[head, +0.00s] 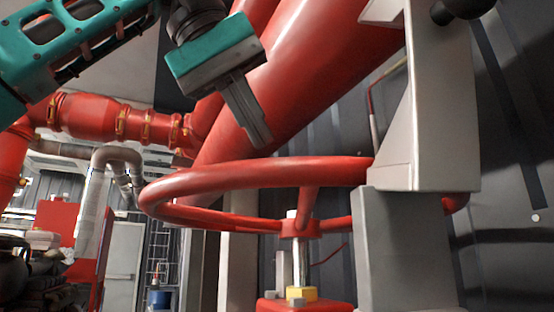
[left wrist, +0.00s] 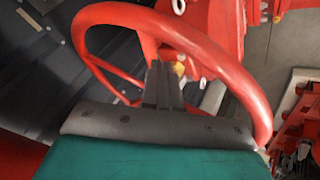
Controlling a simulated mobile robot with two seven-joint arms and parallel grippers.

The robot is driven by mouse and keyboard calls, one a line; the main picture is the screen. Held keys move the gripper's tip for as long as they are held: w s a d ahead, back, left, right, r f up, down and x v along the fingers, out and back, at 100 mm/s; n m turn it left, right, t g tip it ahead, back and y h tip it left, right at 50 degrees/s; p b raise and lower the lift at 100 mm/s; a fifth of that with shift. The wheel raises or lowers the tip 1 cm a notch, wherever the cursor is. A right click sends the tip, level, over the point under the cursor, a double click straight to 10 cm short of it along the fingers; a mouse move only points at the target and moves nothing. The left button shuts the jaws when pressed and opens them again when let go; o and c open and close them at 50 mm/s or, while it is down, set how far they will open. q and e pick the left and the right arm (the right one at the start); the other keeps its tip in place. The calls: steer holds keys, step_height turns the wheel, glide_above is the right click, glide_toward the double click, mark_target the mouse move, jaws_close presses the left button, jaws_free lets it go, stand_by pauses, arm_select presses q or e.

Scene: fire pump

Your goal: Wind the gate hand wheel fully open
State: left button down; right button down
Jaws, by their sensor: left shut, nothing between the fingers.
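The red gate hand wheel (head: 255,174) lies roughly flat in the head view, on a shiny metal stem (head: 301,262) with a red hub (head: 299,228). The right part of its rim is partly hidden behind pale grey shapes in front. My left gripper (head: 261,140) is shut and empty, its fingers pointing down just above the rim in the picture. In the left wrist view the shut fingers (left wrist: 162,72) point in across the wheel's opening, with the red rim (left wrist: 205,48) curving around beyond them. Contact with the wheel cannot be told. My right gripper is not in view.
A thick red pipe (head: 310,75) slants behind the wheel and my left gripper. A flanged red pipe (head: 95,115) and a pale bent pipe (head: 93,195) stand at the left. A yellow fitting (head: 301,293) sits below the hub. A dark ribbed wall (head: 510,130) is at the right.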

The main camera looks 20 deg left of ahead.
mark_target(361, 161)
arm_select(q)
steer(key=x, duration=0.5)
steer(key=w+d, duration=0.1)
steer(key=d, duration=0.2)
steer(key=w+d, duration=0.1)
steer(key=d, duration=0.2)
steer(key=w+d, duration=0.1)
steer(key=d, duration=0.2)
steer(key=shift+w, duration=0.25)
